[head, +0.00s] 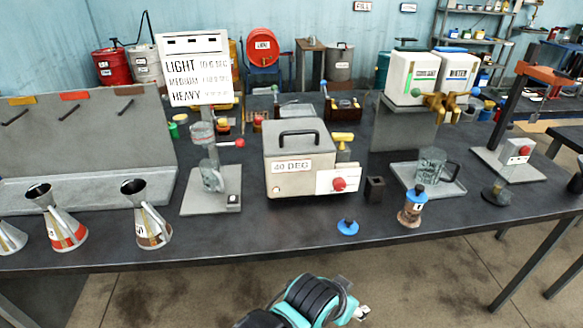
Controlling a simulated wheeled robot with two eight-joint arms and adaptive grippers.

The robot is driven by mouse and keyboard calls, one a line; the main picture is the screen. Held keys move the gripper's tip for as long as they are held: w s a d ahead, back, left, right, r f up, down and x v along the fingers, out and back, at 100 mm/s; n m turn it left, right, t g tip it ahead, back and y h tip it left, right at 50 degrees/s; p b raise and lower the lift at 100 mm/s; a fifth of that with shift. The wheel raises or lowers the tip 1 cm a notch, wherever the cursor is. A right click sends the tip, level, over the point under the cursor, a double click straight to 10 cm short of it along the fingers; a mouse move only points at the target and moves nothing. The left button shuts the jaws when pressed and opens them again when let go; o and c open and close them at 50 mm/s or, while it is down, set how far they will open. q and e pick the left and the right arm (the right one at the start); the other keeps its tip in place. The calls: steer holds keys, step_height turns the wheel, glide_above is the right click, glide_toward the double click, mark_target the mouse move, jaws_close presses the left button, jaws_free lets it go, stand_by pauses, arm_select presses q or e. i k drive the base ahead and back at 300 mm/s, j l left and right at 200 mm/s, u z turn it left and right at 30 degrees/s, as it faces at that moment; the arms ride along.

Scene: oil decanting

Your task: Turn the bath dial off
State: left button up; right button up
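The bath is a beige-grey box (297,160) with a black top handle and a "40 DEG" label, standing on the middle of the bench. Its red dial (339,184) sits on a white plate at the front right corner. The marks on the plate are too small to read, so I cannot tell the dial's setting. A teal and black arm of mine, seemingly the left, shows at the bottom edge, below and in front of the bench. Its small metallic end (361,313) is apart from the dial, and its fingers are not clear. My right gripper is not in view.
A small dark square cup (374,189) stands just right of the dial. A blue cap (347,227) and a blue-topped bottle (412,205) are near the front edge. A glass jug (432,170) stands on a tray at right. Metal funnel jugs (148,218) stand at left.

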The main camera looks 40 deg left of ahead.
mark_target(339, 184)
steer(key=u, duration=1.35)
